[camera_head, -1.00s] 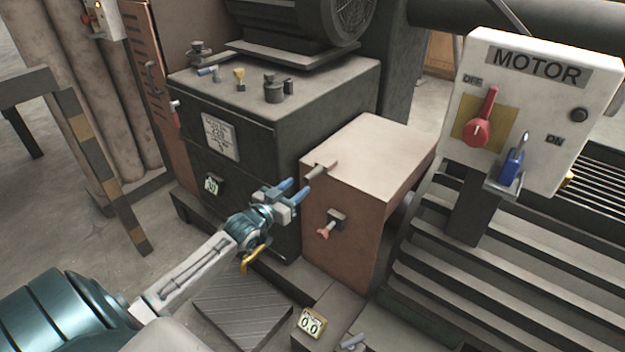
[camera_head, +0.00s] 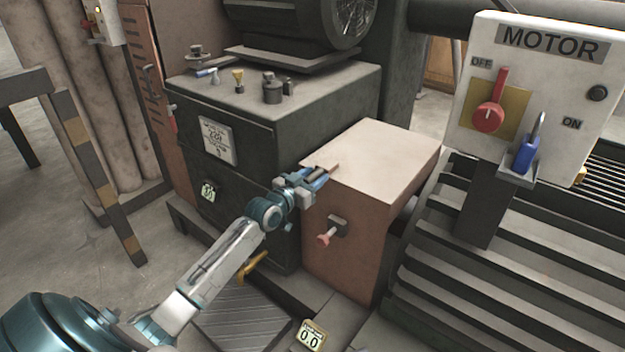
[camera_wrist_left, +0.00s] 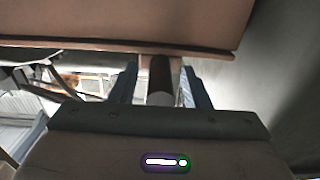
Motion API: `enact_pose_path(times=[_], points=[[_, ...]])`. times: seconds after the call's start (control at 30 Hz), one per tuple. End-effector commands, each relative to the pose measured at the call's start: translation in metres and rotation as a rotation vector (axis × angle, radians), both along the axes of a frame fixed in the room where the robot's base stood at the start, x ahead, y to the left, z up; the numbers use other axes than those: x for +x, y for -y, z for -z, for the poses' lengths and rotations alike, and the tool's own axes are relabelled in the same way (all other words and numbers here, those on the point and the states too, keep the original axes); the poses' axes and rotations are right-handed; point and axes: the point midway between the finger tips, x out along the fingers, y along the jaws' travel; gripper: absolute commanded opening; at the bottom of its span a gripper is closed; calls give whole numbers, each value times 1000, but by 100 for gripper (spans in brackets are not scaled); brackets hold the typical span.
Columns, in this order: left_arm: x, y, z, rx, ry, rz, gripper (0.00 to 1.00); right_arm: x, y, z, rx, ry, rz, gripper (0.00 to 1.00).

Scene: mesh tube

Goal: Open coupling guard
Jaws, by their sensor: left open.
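The coupling guard (camera_head: 345,225) is a brown box with a pale top, closed, beside the dark gearbox housing. A short dark handle (camera_head: 317,172) sticks out at its top left edge; it also shows in the left wrist view (camera_wrist_left: 160,75). A small red-ended latch knob (camera_head: 326,238) sits on the guard's front face. My left gripper (camera_head: 318,177) is at the handle. In the left wrist view its blue fingers (camera_wrist_left: 160,85) are open, one on each side of the handle. Whether they touch it cannot be told. My right gripper is not in view.
The dark gearbox (camera_head: 240,130) stands close left of the guard. The motor switch panel (camera_head: 545,95), with a red lever and a blue padlock, stands at right above dark slats. A striped post (camera_head: 95,185) is at far left. A small gauge tag (camera_head: 311,336) is low in front.

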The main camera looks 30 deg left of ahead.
Motion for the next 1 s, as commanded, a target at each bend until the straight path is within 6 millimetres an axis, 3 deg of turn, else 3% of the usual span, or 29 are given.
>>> enact_pose_path(times=[0.2, 0.4, 0.67, 1.0], points=[[0, 0, 0, 0, 0, 0, 41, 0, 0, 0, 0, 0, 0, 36], [0, 0, 0, 1, 0, 0, 1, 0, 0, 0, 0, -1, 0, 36], [0, 0, -2, 7, 2, 0, 0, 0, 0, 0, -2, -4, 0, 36], [0, 0, -20, 74, 11, 0, 0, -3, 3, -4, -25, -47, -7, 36]])
